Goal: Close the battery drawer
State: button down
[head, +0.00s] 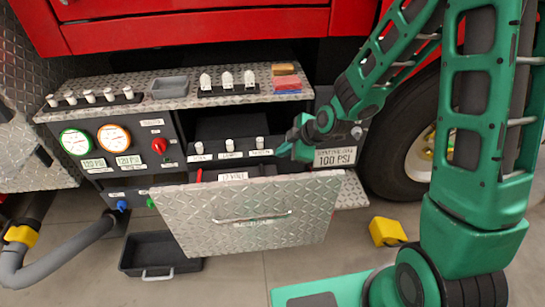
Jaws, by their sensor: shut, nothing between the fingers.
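The battery drawer (215,222) is a wide diamond-plate front with a bar handle across its middle and a small label under the handle. It stands out from the pump panel, open, tilted in the picture. Behind its top edge a dark interior shows, with a red item and a white label reading 12 VOLT (233,176). My gripper (284,150) is shut and empty. In the picture it is above the drawer's right half, in front of the panel beside the small switches. I cannot tell whether it touches anything.
The bumper shelf (215,97) above carries levers, a grey tray (170,86) and coloured blocks. Gauges (114,138) and a red knob are left. A black bin (160,256) and a yellow block (386,232) lie on the floor. A tire (392,150) stands right.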

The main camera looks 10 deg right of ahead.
send_near(263, 162)
jog(key=x, duration=0.4)
jog(key=shift+f, duration=0.25)
dwell(0.3)
